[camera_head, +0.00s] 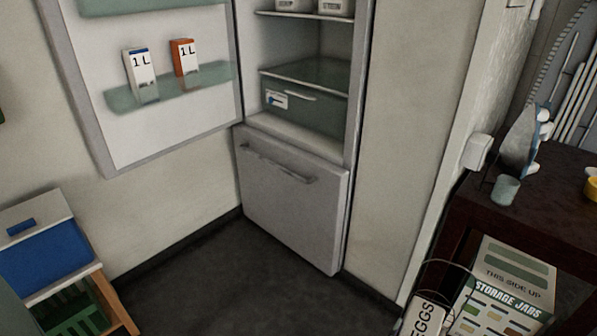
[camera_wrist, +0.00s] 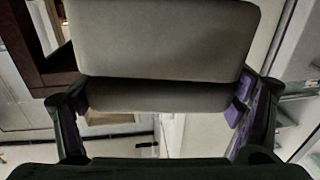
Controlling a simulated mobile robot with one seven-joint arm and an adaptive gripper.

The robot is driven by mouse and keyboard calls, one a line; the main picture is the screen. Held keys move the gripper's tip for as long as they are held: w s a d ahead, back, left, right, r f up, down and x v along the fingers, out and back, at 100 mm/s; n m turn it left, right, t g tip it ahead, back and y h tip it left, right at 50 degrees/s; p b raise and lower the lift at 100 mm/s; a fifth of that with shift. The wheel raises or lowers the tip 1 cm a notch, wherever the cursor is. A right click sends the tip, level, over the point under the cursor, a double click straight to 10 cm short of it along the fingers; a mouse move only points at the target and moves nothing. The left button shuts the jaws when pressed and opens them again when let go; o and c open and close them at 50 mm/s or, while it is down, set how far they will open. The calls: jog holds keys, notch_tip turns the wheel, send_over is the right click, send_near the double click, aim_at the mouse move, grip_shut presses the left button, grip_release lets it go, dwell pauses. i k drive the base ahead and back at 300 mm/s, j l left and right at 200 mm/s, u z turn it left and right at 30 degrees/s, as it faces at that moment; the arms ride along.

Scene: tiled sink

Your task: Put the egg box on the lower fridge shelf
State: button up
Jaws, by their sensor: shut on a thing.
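The egg box, a pale carton marked "EGGS" (camera_head: 424,318), shows at the bottom edge of the head view, partly cut off. In the wrist view the grey egg box (camera_wrist: 165,40) fills the upper middle, between the dark fingers with purple pads of my gripper (camera_wrist: 160,103). My gripper is shut on it. The fridge stands open at the back of the head view. Its lower glass shelf (camera_head: 312,73) looks bare, above a green drawer (camera_head: 310,108). The egg box is well in front of the fridge, to its lower right.
The open fridge door (camera_head: 165,130) at left carries two 1 L cartons (camera_head: 142,76). The upper shelf (camera_head: 302,15) holds white containers. A dark table (camera_head: 545,200) and a storage jars box (camera_head: 508,290) stand at right. The floor (camera_head: 240,285) before the fridge is clear.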

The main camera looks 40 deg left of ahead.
aim_at(296, 72)
jog(key=j+u, duration=0.2)
jog(key=j, duration=0.3)
jog(key=i+j+u, duration=0.15)
jog(key=j, duration=0.3)
jog(key=j+u, duration=0.2)
jog(key=j, duration=0.3)
jog(key=i+j+u, duration=0.15)
jog(key=j, duration=0.3)
